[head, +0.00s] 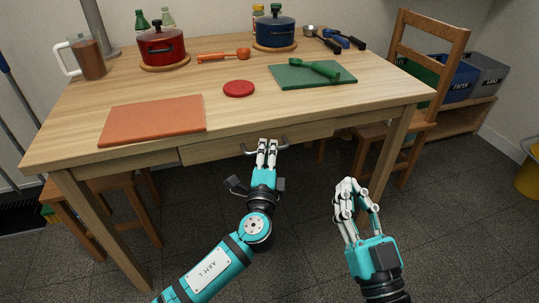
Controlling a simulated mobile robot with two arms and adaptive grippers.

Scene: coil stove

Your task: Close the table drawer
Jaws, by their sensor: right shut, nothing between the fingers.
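The wooden table drawer (215,149) is set in the front of the table, under the tabletop. Its front looks close to flush with the table's front, but I cannot tell whether a small gap remains. Its dark bar handle (246,152) shows on both sides of my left fingers. My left gripper (267,148) is at the middle of the handle, its fingers pointing at the drawer and close together. I cannot tell whether it touches or grips the bar. My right gripper (348,187) is shut and empty, below and right of the drawer, apart from the table.
On the tabletop (230,110) are an orange board (152,119), a red disc (238,89), a green board (290,77), a red pot (162,47) and a blue pot (275,32). A wooden chair (425,60) stands at the right. The table leg (388,150) is beyond my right gripper.

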